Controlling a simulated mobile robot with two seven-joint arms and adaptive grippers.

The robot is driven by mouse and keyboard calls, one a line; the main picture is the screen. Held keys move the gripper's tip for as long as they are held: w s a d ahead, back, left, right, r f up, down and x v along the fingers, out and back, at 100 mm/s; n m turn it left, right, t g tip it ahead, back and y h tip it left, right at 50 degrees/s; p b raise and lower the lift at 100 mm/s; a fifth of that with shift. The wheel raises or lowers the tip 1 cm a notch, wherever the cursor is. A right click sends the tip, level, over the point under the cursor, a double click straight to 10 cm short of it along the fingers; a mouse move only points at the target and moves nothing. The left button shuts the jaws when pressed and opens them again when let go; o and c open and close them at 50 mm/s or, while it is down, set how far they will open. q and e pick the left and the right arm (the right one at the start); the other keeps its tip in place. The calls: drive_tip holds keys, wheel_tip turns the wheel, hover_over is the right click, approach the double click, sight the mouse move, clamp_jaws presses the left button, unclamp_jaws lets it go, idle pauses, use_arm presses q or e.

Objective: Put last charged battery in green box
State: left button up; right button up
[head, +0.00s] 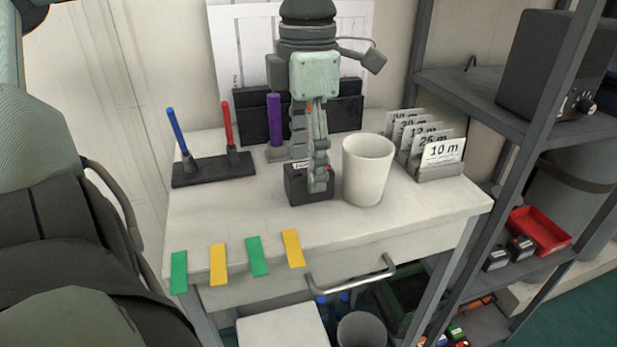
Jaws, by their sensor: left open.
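My left gripper (319,182) points down over the white table and is open. Its fingers are in front of a small black block (298,190) with a white label, and partly hide it; I cannot tell whether they touch it. Two dark blocks with pale tops, which look like batteries, sit on the right shelf: one block (496,259) and another block (521,248), beside a red tray (538,232). I cannot make out a green box for certain; a dark green-looking container (408,293) is partly hidden under the table. My right gripper is not in view.
A white cup (367,170) stands close right of the gripper. Depth cards (442,152) stand at the right, a pen stand (214,170) at the left. Green and yellow tags hang over the front edge. A drawer handle (352,277) juts out below.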

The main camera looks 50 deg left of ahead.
use_arm(q)
drive_tip(key=shift+f, duration=1.45)
drive_tip(key=shift+c, duration=0.6)
clamp_jaws()
